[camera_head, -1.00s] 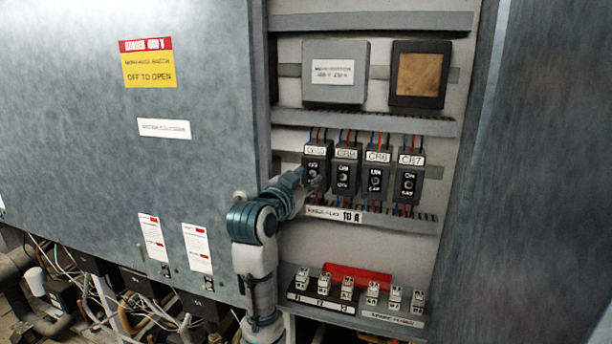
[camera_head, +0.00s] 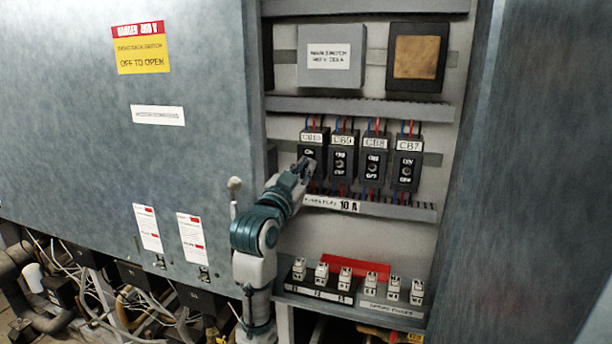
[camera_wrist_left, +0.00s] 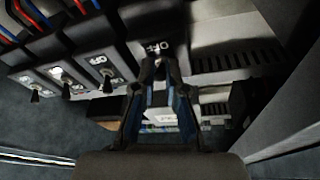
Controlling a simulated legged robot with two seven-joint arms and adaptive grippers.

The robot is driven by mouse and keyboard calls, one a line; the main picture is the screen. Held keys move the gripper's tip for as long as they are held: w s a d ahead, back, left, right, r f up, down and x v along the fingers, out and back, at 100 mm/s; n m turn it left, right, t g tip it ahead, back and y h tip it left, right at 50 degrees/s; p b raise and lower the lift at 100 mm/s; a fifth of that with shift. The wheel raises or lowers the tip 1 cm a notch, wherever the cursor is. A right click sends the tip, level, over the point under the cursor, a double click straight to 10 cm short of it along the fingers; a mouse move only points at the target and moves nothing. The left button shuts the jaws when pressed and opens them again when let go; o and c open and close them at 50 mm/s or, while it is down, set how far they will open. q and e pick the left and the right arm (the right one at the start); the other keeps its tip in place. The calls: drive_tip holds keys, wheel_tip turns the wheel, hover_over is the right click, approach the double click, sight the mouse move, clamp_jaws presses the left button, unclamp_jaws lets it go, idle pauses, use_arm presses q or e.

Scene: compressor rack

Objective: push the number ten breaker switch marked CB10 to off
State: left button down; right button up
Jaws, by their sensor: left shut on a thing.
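The CB10 breaker (camera_head: 313,137) is the leftmost of the row of black breakers, under a white CB10 label. My left gripper (camera_head: 303,167) is at the lower front of this breaker and covers its switch. In the left wrist view, the gripper's fingers (camera_wrist_left: 163,68) converge at the breaker face, just below an upside-down OFF mark (camera_wrist_left: 157,46). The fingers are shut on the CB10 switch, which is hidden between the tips. My right gripper is in neither view.
The CB9 (camera_head: 341,160), CB8 (camera_head: 374,160) and CB7 (camera_head: 407,165) breakers stand close to the right. A slotted rail (camera_head: 390,209) runs below them. A grey cabinet door (camera_head: 200,75) is at left. Several small fuses and a red block (camera_head: 357,268) sit lower down.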

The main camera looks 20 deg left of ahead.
use_arm(q)
drive_tip(key=shift+w+f+m+t+h+b, duration=0.2)
drive_tip(key=shift+f+m+t+h+b, duration=0.3)
drive_tip(key=shift+t, duration=0.6)
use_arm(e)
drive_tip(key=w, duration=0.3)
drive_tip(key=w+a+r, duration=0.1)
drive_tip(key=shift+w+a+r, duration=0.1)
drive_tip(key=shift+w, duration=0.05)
use_arm(q)
drive_tip(key=shift+f, duration=0.15)
drive_tip(key=c, duration=1.2)
unclamp_jaws()
drive_tip(key=shift+s, duration=0.15)
drive_tip(key=v, duration=1.1)
drive_tip(key=shift+s+f, duration=0.25)
